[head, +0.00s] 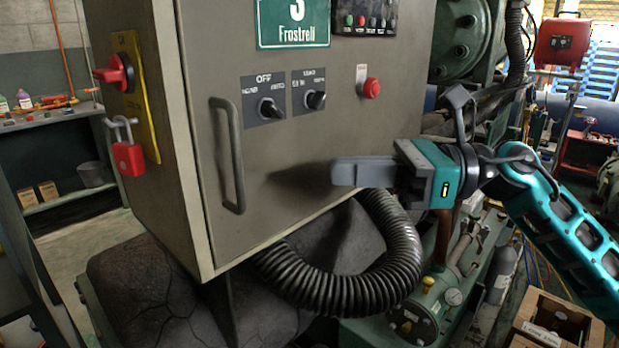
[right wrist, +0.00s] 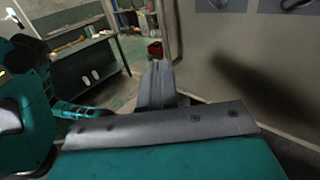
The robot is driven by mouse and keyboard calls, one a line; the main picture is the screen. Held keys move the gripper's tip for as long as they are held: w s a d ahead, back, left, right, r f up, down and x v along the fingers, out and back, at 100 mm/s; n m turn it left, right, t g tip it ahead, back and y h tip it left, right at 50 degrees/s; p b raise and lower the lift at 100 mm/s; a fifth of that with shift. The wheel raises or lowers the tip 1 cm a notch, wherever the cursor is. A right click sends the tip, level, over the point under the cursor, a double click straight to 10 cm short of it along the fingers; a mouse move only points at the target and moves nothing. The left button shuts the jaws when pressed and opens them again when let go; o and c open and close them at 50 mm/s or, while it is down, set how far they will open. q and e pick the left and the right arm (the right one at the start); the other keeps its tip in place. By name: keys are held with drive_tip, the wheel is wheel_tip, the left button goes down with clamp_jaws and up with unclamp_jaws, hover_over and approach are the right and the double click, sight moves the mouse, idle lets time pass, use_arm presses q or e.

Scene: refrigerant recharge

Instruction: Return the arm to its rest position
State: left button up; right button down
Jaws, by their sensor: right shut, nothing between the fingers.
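My right gripper (head: 345,171) is in front of the lower right part of the grey control cabinet door (head: 290,140) in the head view. It is shut with nothing between its fingers, pointing left. Its shadow falls on the door, and a gap seems to separate them. In the right wrist view the closed fingers (right wrist: 157,85) point away along the cabinet face. My teal right arm reaches in from the right. My left gripper is not seen in the head view; a teal arm part shows at the left of the right wrist view, and I cannot tell its gripper there.
The cabinet carries a vertical handle (head: 228,155), two rotary switches, a red button (head: 371,88) and a red side switch (head: 115,73) with a red padlock (head: 128,158). A ribbed black hose (head: 340,290) loops below. A cardboard box (head: 555,325) stands at lower right. Shelves stand at left.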

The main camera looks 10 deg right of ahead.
drive_tip(key=w+d+f+m+t+h+p, duration=0.1)
drive_tip(key=d+f+m+t+h, duration=0.25)
drive_tip(key=f+m+t, duration=0.95)
drive_tip(key=w+d+f+m+t+h+p, duration=0.15)
drive_tip(key=d+f+m+t+h, duration=0.35)
drive_tip(key=m, duration=1.6)
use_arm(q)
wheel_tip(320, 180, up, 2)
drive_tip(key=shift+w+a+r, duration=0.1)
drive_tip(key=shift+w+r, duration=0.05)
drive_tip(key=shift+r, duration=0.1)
use_arm(e)
drive_tip(key=s+f+m+g+h, duration=0.3)
drive_tip(key=s+f+m, duration=0.5)
drive_tip(key=f, duration=0.4)
drive_tip(key=s+f+m+g+h, duration=0.4)
drive_tip(key=s+f+m+g, duration=0.2)
drive_tip(key=f, duration=0.7)
drive_tip(key=shift+s+a+f+m, duration=0.2)
drive_tip(key=shift+s+a+m, duration=0.1)
drive_tip(key=shift+s+m, duration=0.8)
drive_tip(key=shift+h, duration=0.25)
